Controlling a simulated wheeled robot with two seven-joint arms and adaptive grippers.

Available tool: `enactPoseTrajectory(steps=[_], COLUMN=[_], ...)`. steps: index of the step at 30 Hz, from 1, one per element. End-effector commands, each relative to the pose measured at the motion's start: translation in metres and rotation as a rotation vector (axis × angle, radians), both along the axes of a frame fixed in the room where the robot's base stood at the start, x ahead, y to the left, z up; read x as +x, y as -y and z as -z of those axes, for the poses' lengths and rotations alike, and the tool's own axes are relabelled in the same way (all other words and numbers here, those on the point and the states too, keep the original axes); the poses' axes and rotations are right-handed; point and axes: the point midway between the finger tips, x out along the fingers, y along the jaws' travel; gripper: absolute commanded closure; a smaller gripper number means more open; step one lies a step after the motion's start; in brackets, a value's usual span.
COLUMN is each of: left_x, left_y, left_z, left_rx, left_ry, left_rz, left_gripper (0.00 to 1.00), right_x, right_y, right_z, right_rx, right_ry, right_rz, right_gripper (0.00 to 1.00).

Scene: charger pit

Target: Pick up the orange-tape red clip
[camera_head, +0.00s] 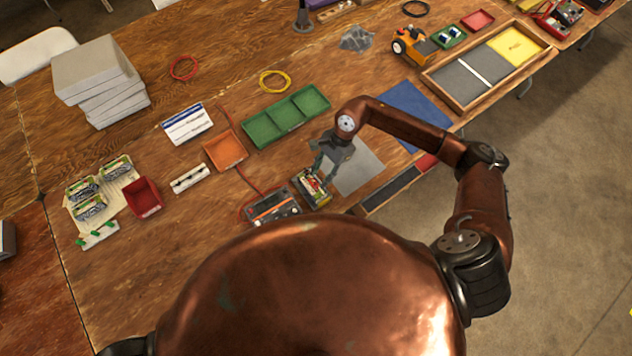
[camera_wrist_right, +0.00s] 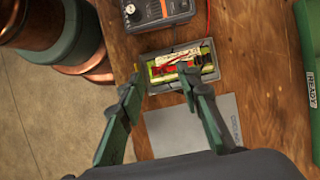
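Just beyond the tips is a battery pack (camera_wrist_right: 188,58) in a dark cradle, also in the head view (camera_head: 314,186). Small red parts (camera_wrist_right: 168,69) lie on the pack near the fingertips. I cannot tell whether one is the red clip; no orange tape is clear. A small orange-yellow spot shows by the left fingertip. My left gripper is out of view.
A charger box (camera_head: 271,208) with a red lead (camera_head: 248,182) stands beside the pack. An orange tray (camera_head: 225,150) and a green divided tray (camera_head: 287,117) lie behind. The grey mat (camera_head: 360,172) is bare beside the gripper. Floor drops away at right.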

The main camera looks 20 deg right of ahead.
Motion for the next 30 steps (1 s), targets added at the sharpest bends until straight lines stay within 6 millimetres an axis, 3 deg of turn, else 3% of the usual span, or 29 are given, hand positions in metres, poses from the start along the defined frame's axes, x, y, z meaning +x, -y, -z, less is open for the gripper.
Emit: enactPoseTrajectory(steps=[12,20,30], left_x=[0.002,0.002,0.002], left_y=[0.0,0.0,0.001], left_z=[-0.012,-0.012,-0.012], left_rx=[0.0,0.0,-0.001], left_ry=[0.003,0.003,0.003], left_rz=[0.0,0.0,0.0], left_gripper=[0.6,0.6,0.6], right_x=[-0.006,-0.006,-0.006], right_y=[-0.016,-0.016,-0.015], right_z=[0.045,0.05,0.049], right_rx=[0.003,0.002,0.003], right_ry=[-0.002,-0.001,-0.001], right_rz=[0.005,0.007,0.009], right_gripper=[0.68,0.69,0.92])
